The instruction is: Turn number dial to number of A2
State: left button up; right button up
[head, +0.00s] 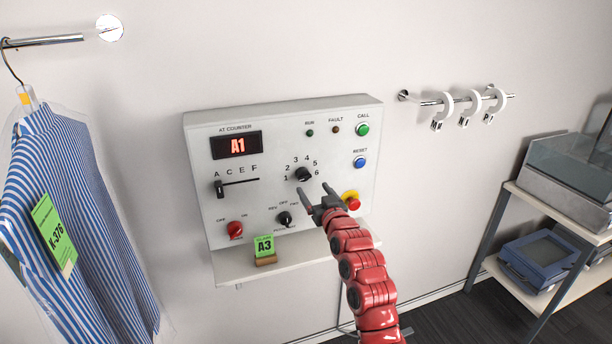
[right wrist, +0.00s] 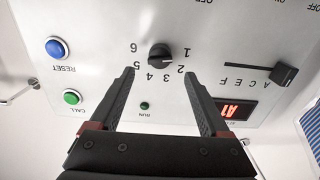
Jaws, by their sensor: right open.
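The number dial (head: 303,174) is a black knob on the light grey control panel (head: 215,185), with numbers 1 to 6 around it. The display (head: 236,145) reads A1 in red. Which number the knob's pointer faces is hard to tell. My right gripper (head: 312,187) is open and empty, just in front of the panel near the dial. In the right wrist view, which is upside down, the dial (right wrist: 160,57) lies between and slightly beyond the two fingertips (right wrist: 158,72), with no clear contact. My left gripper is out of view.
The letter slider (head: 219,188) is left of the dial. A black knob (head: 285,219), red knob (head: 235,230) and red stop button (head: 352,201) sit lower. A green A3 card (head: 264,245) stands on the shelf (head: 300,256). A striped shirt (head: 85,200) hangs left.

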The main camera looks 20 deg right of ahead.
aim_at(305, 179)
jog(key=shift+w+a+p, duration=0.15)
jog(key=shift+w+p, duration=0.3)
jog(key=shift+w, duration=3.15)
grip_shut()
